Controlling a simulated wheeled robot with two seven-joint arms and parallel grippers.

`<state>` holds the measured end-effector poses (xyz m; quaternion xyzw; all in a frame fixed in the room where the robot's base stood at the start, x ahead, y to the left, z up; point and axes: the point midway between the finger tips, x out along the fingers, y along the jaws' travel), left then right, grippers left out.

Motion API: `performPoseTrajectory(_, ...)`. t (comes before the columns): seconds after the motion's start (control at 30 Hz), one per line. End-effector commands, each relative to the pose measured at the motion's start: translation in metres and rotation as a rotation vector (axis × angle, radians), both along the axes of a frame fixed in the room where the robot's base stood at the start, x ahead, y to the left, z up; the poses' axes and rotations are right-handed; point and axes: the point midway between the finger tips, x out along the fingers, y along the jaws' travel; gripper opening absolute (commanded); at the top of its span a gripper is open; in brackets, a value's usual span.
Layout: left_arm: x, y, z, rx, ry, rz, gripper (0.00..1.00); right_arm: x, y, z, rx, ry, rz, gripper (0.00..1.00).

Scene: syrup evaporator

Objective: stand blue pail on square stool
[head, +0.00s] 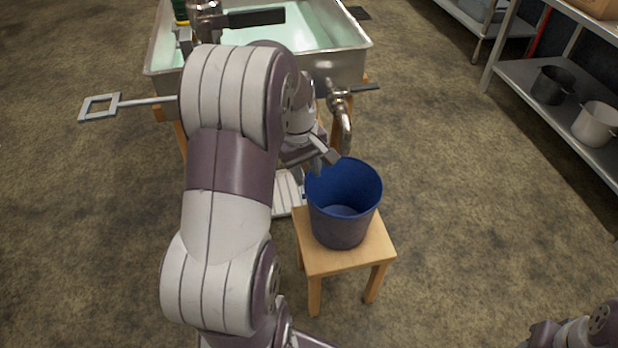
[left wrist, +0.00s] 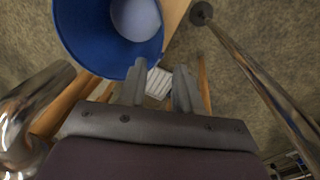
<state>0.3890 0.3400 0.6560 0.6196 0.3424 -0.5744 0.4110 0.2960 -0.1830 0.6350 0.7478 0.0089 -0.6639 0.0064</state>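The blue pail (head: 340,215) stands upright and empty on the wooden square stool (head: 315,258), its base resting on the seat. In the left wrist view the pail (left wrist: 85,35) fills the upper left, with a strip of the stool seat (left wrist: 174,18) beside it. My left gripper (head: 321,160) is at the pail's far rim. In the left wrist view the fingers of my left gripper (left wrist: 158,85) are apart with nothing seen between them. One finger overlaps the rim in view; I cannot tell if it touches. My right gripper is not in view.
A metal evaporator pan (head: 358,50) with pale liquid stands behind the stool. Its spout (head: 345,130) hangs close behind the pail. A metal shelf (head: 525,85) with a dark pot (head: 552,86) and a light pot (head: 596,123) is at right. Floor right of the stool is clear.

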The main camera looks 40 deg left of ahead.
Motion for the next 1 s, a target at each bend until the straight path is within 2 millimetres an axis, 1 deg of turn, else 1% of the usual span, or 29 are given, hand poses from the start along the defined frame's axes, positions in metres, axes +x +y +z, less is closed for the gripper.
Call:
performPoseTrajectory(0.03,-0.001,-0.001,0.006,0.001,0.0,-0.009,0.34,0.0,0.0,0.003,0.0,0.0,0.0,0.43)
performPoseTrajectory(0.07,-0.002,-0.006,0.007,0.005,0.001,-0.032,0.34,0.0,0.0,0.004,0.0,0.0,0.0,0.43)
performPoseTrajectory(0.13,-0.007,-0.032,0.006,0.026,0.0,-0.174,0.34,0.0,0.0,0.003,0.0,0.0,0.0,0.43)
performPoseTrajectory(0.17,-0.012,-0.048,0.004,0.041,0.0,-0.269,0.34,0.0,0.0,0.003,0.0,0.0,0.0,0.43)
performPoseTrajectory(0.2,-0.021,-0.071,0.0,0.064,-0.005,-0.415,0.34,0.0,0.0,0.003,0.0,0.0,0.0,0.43)
performPoseTrajectory(0.27,-0.039,-0.102,-0.005,0.097,-0.013,-0.634,0.34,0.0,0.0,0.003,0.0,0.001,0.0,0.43)
performPoseTrajectory(0.3,-0.051,-0.119,-0.008,0.117,-0.021,-0.767,0.34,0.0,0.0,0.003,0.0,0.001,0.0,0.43)
performPoseTrajectory(0.4,-0.079,-0.147,-0.014,0.152,-0.035,-1.02,0.34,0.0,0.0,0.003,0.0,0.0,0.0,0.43)
performPoseTrajectory(0.47,-0.089,-0.155,-0.017,0.163,-0.042,-1.105,0.34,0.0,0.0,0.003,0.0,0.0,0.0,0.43)
performPoseTrajectory(0.53,-0.094,-0.158,-0.018,0.169,-0.043,-1.145,0.34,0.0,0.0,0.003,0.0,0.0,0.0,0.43)
performPoseTrajectory(1.0,-0.094,-0.157,-0.019,0.167,-0.041,-1.14,0.34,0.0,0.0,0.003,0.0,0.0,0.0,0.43)
